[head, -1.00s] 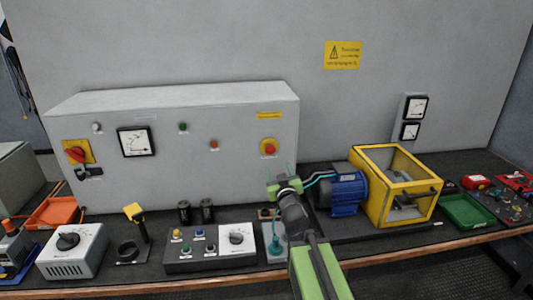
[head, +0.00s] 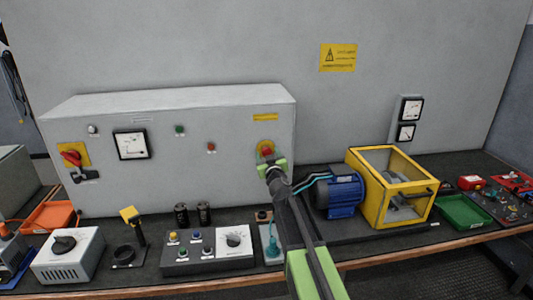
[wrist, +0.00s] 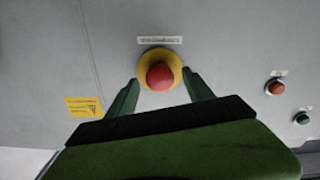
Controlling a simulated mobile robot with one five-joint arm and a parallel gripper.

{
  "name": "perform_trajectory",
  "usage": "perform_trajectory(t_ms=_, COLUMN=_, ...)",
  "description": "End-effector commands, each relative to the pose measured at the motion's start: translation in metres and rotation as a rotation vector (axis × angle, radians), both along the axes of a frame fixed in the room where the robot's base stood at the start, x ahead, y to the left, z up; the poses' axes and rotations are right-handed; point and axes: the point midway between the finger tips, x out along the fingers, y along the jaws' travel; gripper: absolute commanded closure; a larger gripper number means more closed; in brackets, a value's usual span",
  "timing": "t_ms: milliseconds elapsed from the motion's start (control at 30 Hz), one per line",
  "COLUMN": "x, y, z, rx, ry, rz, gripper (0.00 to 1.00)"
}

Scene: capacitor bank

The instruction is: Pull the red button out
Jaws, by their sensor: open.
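The red button (head: 266,151) is a mushroom knob on a yellow round plate, at the right end of the grey cabinet's front (head: 210,180). In the wrist view the red button (wrist: 160,76) sits in the upper middle, on its yellow ring (wrist: 160,56). My gripper (head: 271,163) is open just in front of and slightly below the button in the head view. In the wrist view my gripper (wrist: 161,92) has one green finger to each side of the button. No contact is visible, and the remaining depth to the button cannot be told.
An orange button (wrist: 277,87) and a green button (wrist: 302,118) are on the same panel. A blue motor (head: 340,191) and a yellow-framed guard (head: 392,186) stand right of my arm. A control box (head: 208,250) and two black capacitors (head: 192,214) stand lower left.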

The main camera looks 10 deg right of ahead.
Motion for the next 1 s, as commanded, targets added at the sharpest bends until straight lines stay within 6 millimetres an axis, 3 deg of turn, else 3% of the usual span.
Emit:
perform_trajectory(t_ms=33, x=0.011, y=0.0, z=0.0, rx=-0.001, ry=0.0, rz=0.0, gripper=0.39)
perform_trajectory(t_ms=133, x=0.021, y=0.0, z=0.0, rx=-0.001, ry=0.0, rz=0.0, gripper=0.39)
perform_trajectory(t_ms=467, x=0.024, y=0.001, z=0.0, rx=0.0, ry=0.0, rz=0.001, gripper=0.39)
perform_trajectory(t_ms=933, x=0.024, y=0.002, z=0.0, rx=0.0, ry=0.0, rz=0.002, gripper=0.98)
perform_trajectory(t_ms=1000, x=0.024, y=0.002, z=0.0, rx=0.0, ry=0.0, rz=0.002, gripper=1.0)
